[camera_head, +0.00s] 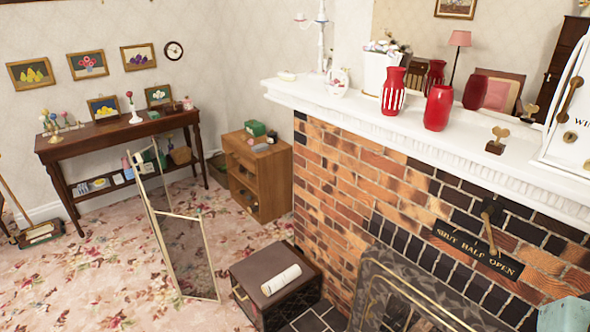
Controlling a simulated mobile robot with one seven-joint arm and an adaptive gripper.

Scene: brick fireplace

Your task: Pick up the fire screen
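The fire screen (188,250) stands upright on the floral carpet, left of the centre of the view. It has thin pale gold frames around dark see-through panels and is folded at an angle. A dark brown box (275,285) stands just to its right, near the hearth. My gripper is not in view, and nothing is seen touching the screen.
The brick fireplace (340,175) with a white mantel (420,128) fills the right side. A small wooden cabinet (258,175) and a dark side table (110,135) stand behind the screen. Open carpet (80,275) lies to its left.

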